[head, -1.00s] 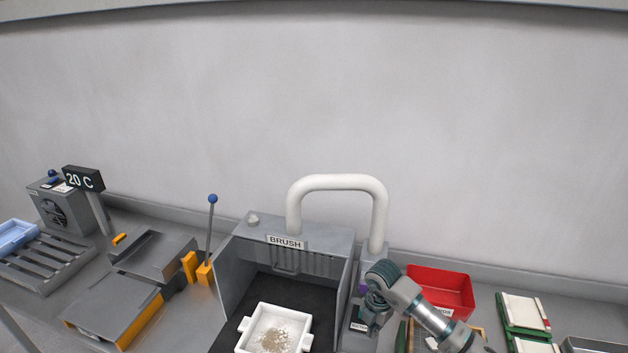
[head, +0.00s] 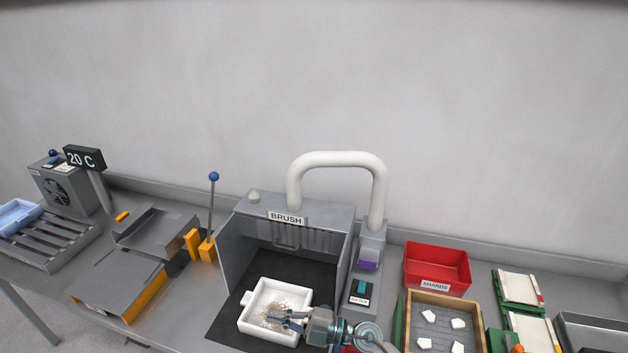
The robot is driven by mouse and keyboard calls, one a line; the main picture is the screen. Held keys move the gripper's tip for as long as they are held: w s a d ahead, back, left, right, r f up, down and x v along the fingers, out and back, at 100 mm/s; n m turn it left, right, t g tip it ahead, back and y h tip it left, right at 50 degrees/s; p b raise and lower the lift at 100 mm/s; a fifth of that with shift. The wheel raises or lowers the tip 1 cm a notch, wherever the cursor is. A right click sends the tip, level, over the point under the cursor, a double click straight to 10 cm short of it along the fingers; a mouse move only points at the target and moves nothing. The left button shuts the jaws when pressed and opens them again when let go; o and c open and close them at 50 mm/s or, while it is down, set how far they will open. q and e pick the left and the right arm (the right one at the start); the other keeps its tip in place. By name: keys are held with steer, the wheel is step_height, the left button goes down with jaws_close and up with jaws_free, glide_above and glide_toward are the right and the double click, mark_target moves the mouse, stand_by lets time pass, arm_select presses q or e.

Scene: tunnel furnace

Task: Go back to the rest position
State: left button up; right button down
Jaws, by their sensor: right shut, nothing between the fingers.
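My right gripper (head: 282,318) is in the head view, low in the middle, over the white tray (head: 248,325). It is shut with nothing between its fingers, and its arm comes in from the lower right. The tray has side handles and holds pale brownish grains. It stands on the dark floor of the grey booth labelled BRUSH (head: 230,250). I cannot tell whether the fingertips touch the grains. My left gripper is not in view.
Right of the booth are a panel with a teal switch (head: 361,286), a red SHARDS bin (head: 437,264) and a wooden-framed tray (head: 452,301) with several white pieces. A blue-knobbed lever (head: 212,205) stands left. The fan unit (head: 62,187) is far left.

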steer(key=w+d+f+m+t+h, duration=0.2)
steer(key=d+f+m+t+h, duration=0.1)
steer(key=d+m+t+h, duration=0.65)
steer(key=w+d+f+m+t+h, duration=0.2)
steer(key=d+m+t+h, duration=0.45)
steer(key=d+m, duration=0.5)
steer(key=s+d+f+m+g+h, duration=0.1)
steer(key=s+d+f+m+g, duration=0.1)
steer(key=s+f, duration=0.3)
steer(key=s+d+f+m+g+h, duration=0.1)
steer(key=s+d+f+m+g, duration=0.1)
steer(key=s+f+g, duration=0.3)
steer(key=s+d+f+m+g+h, duration=0.1)
steer(key=s+d+f+g, duration=0.3)
steer(key=f, duration=0.6)
steer(key=shift+s+d+m+h, duration=0.2)
steer(key=shift+s+m+h, duration=0.25)
steer(key=shift+s, duration=0.9)
steer(key=s+f+g, duration=0.4)
steer(key=s+g, duration=0.1)
steer(key=s, duration=0.7)
step_height(320, 180, down, 28)
steer(key=s+n+g, duration=0.1)
steer(key=s, duration=0.2)
steer(key=s+d+f+g, duration=0.1)
steer(key=s+d+f, duration=0.2)
steer(key=s+f, duration=1.1)
steer(key=shift+s+d+f, duration=0.15)
steer(key=shift+s, duration=0.95)
